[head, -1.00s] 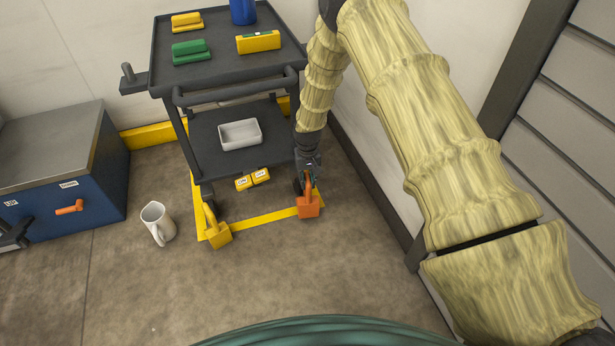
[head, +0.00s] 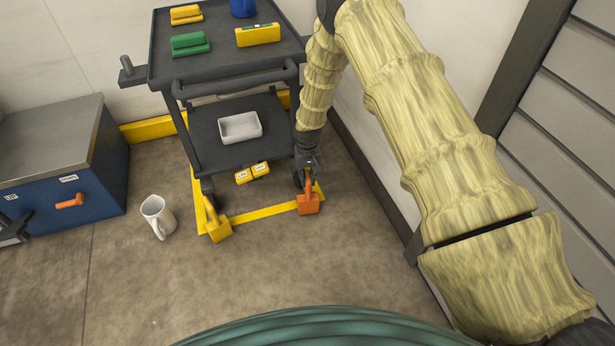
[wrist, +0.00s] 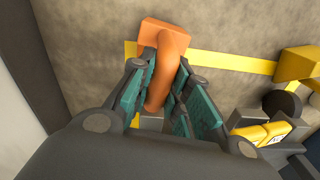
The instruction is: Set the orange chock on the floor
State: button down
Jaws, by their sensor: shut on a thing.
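The orange chock (head: 308,205) is at the right front wheel of the dark cart, by the corner of the yellow floor outline. My gripper (head: 309,171) is above it, shut on its upright handle. In the wrist view the chock (wrist: 164,32) shows its block end beyond the fingers, and my gripper (wrist: 162,92) has its teal pads on both sides of the handle. The block looks at or very near floor level; I cannot tell whether it touches the floor.
A yellow chock (head: 217,229) stands at the cart's left front wheel. The cart (head: 190,95) carries several items on top and a white tray (head: 240,127) below. A white mug (head: 157,216) stands on the floor left. The front floor is clear.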

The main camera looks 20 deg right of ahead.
jog(key=shift+f, duration=0.3)
jog(key=c, duration=1.3)
grip_release()
jog(key=shift+o, duration=0.2)
